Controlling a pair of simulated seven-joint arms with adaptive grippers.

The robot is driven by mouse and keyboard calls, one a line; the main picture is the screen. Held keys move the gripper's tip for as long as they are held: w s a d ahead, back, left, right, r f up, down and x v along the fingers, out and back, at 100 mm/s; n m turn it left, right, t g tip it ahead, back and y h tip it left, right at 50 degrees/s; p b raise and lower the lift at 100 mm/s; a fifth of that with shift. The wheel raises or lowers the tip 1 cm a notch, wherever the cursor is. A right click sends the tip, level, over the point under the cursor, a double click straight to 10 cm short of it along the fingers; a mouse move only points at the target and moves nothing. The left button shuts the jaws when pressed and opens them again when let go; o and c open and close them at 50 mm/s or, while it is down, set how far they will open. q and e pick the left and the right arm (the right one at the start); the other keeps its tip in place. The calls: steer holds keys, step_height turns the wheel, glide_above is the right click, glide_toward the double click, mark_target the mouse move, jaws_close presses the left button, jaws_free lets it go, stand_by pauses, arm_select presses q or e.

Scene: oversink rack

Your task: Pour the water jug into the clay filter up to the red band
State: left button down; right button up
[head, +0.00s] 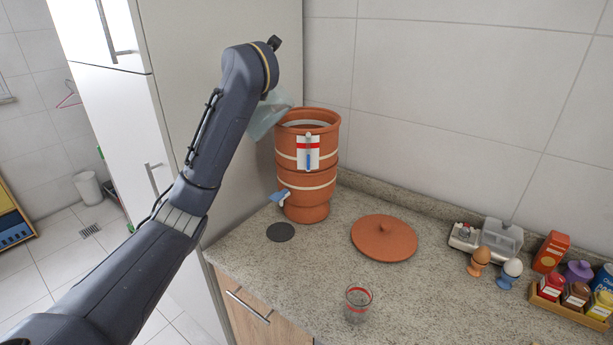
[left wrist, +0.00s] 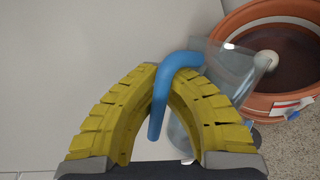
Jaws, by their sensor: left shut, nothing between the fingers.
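The clay filter (head: 322,190) stands open on the counter, with a white gauge card bearing a red band (head: 308,146). A blue column in its tube ends below that band. The clear water jug (head: 266,118) is in the air at the filter's left rim, tilted toward the opening; my arm hides part of it. In the left wrist view, the jug (left wrist: 228,70) overlaps the rim. My left gripper (left wrist: 170,75) is shut, its yellow fingers arched together at the jug's blue handle (left wrist: 158,115), which crosses the fingertips. I cannot make out a water stream. My right gripper is out of view.
The clay lid (head: 384,237) lies on the counter right of the filter. A red-rimmed glass (head: 358,303) stands in front and a dark disc (head: 281,232) lies below the tap. Egg cups and a condiment tray (head: 560,305) are at right. A tall cabinet is close behind my arm.

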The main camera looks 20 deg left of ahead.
arm_select(q)
steer(key=shift+r, duration=0.1)
stand_by(0.4)
steer(key=shift+w+m, duration=0.1)
steer(key=shift+m, duration=0.2)
steer(key=shift+r+g, duration=0.1)
steer(key=shift+g, duration=0.2)
stand_by(0.3)
steer(key=shift+w+d+r+m, duration=0.1)
steer(key=shift+w+d+m, duration=0.05)
steer(key=shift+m, duration=0.35)
stand_by(0.5)
steer(key=shift+w+d+r+m+g+y, duration=0.1)
steer(key=shift+w+r+m+g+y, duration=0.1)
steer(key=shift+m+g, duration=0.2)
steer(key=shift+w+d+r+m+g+y, duration=0.1)
steer(key=shift+m+g+y, duration=0.15)
steer(key=shift+g, duration=0.25)
steer(key=shift+w+d+r+m+g+y, duration=0.15)
steer(key=shift+w+d+m+g+y, duration=0.1)
steer(key=shift+w+d+m+g, duration=0.15)
stand_by(2.1)
